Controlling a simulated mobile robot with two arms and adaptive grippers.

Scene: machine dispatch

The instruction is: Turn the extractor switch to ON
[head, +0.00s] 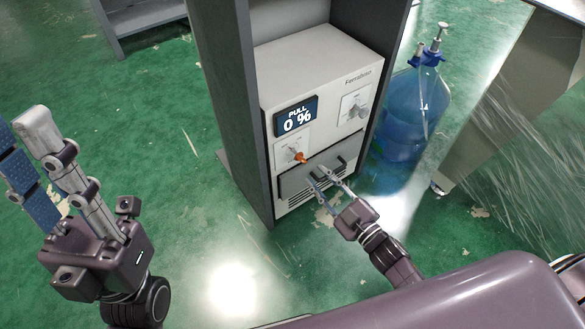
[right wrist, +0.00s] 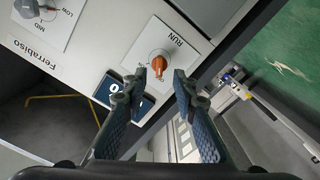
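The extractor is a white box (head: 325,62) in a grey cabinet, marked "Ferrabiso". Its orange switch knob (head: 298,156) sits on a white plate below the display. In the right wrist view the orange knob (right wrist: 158,65) points towards the gripper, with "RUN" printed on its plate (right wrist: 178,48). My right gripper (head: 321,178) is open, in front of the panel, just below and right of the knob. In the right wrist view its fingertips (right wrist: 160,85) are apart, with the knob between and beyond them; contact is not clear. My left gripper (head: 22,122) is open and empty at the left.
A display (head: 296,116) reads "PULL 0 %". A grey knob (head: 357,108) is at the panel's upper right; a handle (head: 322,172) is below the switch. A blue water bottle (head: 412,112) stands right of the cabinet. Green floor (head: 185,190) is clear at left.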

